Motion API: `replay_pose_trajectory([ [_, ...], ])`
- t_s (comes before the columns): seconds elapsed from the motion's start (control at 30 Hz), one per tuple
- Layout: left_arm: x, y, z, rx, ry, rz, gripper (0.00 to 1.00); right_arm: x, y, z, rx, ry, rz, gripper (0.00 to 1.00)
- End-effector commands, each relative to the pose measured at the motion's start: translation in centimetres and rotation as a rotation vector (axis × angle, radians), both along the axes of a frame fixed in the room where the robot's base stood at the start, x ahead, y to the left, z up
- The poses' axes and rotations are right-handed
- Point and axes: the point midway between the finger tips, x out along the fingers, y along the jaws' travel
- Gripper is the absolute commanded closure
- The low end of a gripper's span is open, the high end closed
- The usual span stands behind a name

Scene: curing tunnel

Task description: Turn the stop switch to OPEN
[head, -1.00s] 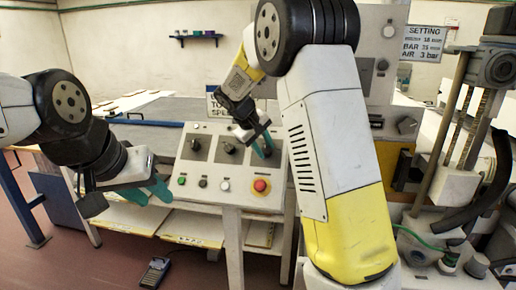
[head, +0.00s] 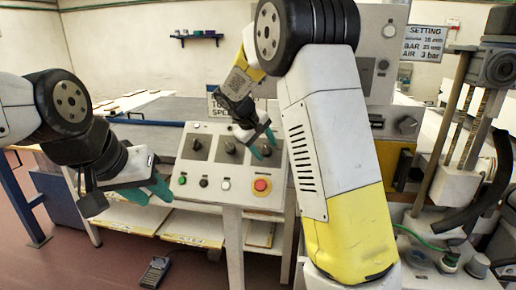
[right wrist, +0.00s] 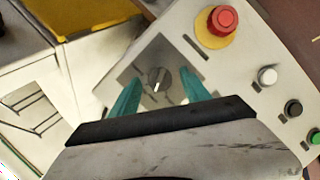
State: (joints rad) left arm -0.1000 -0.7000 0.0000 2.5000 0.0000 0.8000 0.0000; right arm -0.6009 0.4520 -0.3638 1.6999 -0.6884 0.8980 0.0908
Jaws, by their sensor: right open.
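A dark rotary knob (right wrist: 159,79) with a light pointer line sits on a grey square plate in the right wrist view. It is on the sloped face of a pale control box (head: 205,198). My right gripper (right wrist: 158,88) is open, its teal fingers on either side of the knob with gaps visible. In the head view my right gripper (head: 262,143) is over the rightmost of the box's three knobs and partly hides it. The plate's lettering cannot be read. My left gripper (head: 149,192) is open and empty, left of the box.
A red mushroom button (head: 261,186) on a yellow ring sits below the rightmost knob, near my right gripper. White (head: 225,184), black (head: 203,182) and green (head: 182,180) buttons line the lower edge. A machine column (head: 445,130) stands at right.

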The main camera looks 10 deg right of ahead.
Motion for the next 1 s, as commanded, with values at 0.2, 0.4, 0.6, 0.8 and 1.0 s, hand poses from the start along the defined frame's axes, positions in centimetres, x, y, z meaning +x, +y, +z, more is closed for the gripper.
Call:
replay_pose_trajectory([
  [0.2, 0.0, 0.0, 0.0, 0.0, 0.0, 0.0, 0.64, -0.9, 1.1, 2.1, 0.003, -0.003, 0.003, 0.45],
  [0.4, 0.0, 0.0, 0.0, 0.0, 0.0, 0.0, 0.64, -2.1, 2.5, 4.9, 0.003, -0.002, 0.002, 0.45],
  [0.6, 0.0, 0.0, 0.0, 0.0, 0.0, 0.0, 0.64, -2.8, 3.2, 6.3, 0.001, 0.0, 0.002, 0.45],
  [0.8, 0.0, 0.0, 0.0, 0.0, 0.0, 0.0, 0.64, -2.9, 3.3, 6.5, 0.0, 0.0, 0.001, 0.45],
  [1.0, 0.0, 0.0, 0.0, 0.0, 0.0, 0.0, 0.64, -3.3, 2.9, 6.5, 0.016, 0.002, -0.006, 0.45],
])
